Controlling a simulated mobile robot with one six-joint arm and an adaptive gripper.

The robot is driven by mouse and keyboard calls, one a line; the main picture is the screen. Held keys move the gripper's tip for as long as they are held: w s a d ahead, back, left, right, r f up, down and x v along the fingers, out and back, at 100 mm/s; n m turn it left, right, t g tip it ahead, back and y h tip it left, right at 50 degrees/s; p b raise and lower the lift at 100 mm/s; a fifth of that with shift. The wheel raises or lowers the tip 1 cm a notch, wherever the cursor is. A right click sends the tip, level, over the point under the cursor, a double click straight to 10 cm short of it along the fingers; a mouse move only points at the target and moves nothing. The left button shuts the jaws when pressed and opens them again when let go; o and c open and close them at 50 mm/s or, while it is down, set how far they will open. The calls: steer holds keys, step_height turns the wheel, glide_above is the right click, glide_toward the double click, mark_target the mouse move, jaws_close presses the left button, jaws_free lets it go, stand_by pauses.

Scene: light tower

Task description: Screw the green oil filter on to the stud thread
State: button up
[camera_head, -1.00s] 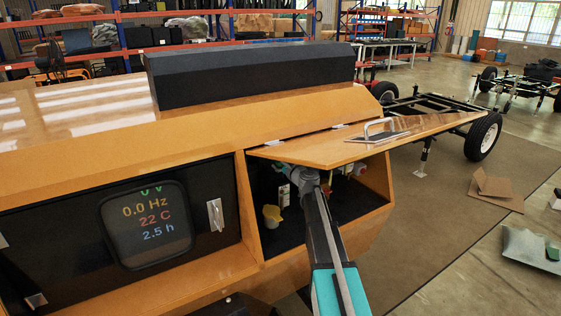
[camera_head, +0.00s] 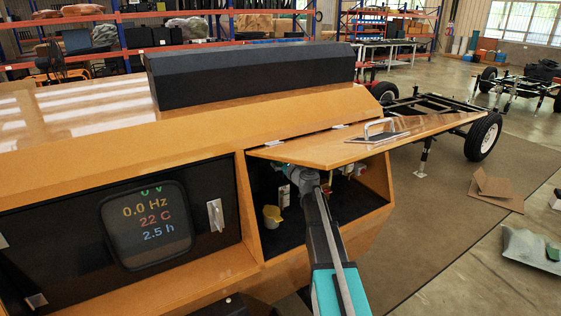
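My arm reaches into the open compartment (camera_head: 262,190) of the orange housing, under its raised lid (camera_head: 360,145). The grey end of my arm, with my gripper (camera_head: 296,174), is at the back of the compartment. The fingers are hidden by the arm and the shade, so I cannot tell whether they are open or shut. A small patch of green shows beside the arm's end, too small to tell whether it is the oil filter. The stud thread is not visible.
A yellow cup-like part (camera_head: 272,216) stands on the left of the compartment floor. Small fittings show right of the arm. A display panel (camera_head: 148,225) is left of the opening. A grey sheet with a green item (camera_head: 553,254) lies on the floor at right.

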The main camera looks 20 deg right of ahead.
steer(key=shift+w+d+m, duration=0.1)
steer(key=shift+w+m, duration=0.05)
steer(key=shift+m, duration=1.05)
steer(key=o, duration=1.1)
steer(key=shift+s, duration=0.2)
steer(key=s+d, duration=0.2)
steer(key=s, duration=0.9)
steer(key=shift+s, duration=0.25)
steer(key=shift+s, duration=0.1)
